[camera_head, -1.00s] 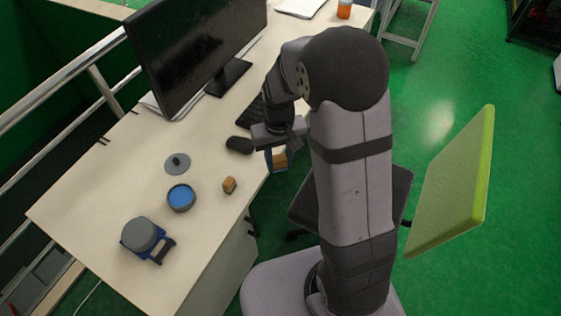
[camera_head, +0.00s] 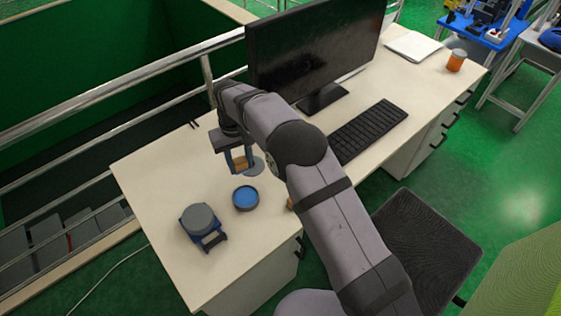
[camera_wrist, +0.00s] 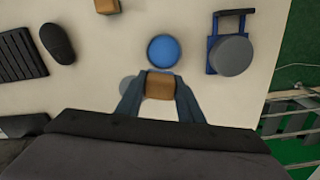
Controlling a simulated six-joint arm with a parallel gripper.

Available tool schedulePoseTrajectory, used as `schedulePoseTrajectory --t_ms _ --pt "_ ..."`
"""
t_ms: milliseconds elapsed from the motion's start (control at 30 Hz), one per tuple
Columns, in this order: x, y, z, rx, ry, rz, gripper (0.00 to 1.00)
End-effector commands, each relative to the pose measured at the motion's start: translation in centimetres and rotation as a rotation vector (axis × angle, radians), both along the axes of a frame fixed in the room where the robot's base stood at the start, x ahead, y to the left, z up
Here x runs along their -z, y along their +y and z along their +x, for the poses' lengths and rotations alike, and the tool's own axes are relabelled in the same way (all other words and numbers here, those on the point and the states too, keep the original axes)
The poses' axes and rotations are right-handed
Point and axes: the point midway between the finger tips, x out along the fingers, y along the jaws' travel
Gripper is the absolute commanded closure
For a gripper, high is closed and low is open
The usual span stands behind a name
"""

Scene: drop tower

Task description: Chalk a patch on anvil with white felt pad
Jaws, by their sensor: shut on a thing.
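My gripper (camera_head: 239,168) is shut on a tan block (camera_wrist: 160,86) and holds it above the desk, near a round blue-filled dish (camera_head: 245,198). The block's underside is hidden, so I cannot tell whether it carries white felt. The dish also shows in the wrist view (camera_wrist: 163,51), just beyond the block. A grey round drum on a blue frame (camera_head: 200,220), possibly the anvil, stands near the desk's front left. It also shows at the upper right of the wrist view (camera_wrist: 232,56). A second tan block (camera_head: 290,203) is mostly hidden by my arm.
A flat grey disc (camera_head: 257,166) lies behind the dish, partly covered by my gripper. A monitor (camera_head: 315,50), a keyboard (camera_head: 368,130) and a mouse (camera_wrist: 57,42) occupy the desk's other part. Bare desktop (camera_head: 160,180) lies left of the drum and dish.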

Motion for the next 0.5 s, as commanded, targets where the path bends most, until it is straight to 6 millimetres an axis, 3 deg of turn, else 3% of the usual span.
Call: schedulePoseTrajectory --t_ms 33,200,300,500 --pt "0.3 2.4 -0.8 -0.036 0.000 0.000 0.84" --pt "0.8 8.3 -3.6 -0.131 0.000 0.000 0.84" --pt "1.1 11.1 -5.3 -0.178 0.000 0.001 0.84" --pt "1.4 14.5 -8.2 -0.239 -0.001 0.001 0.84"
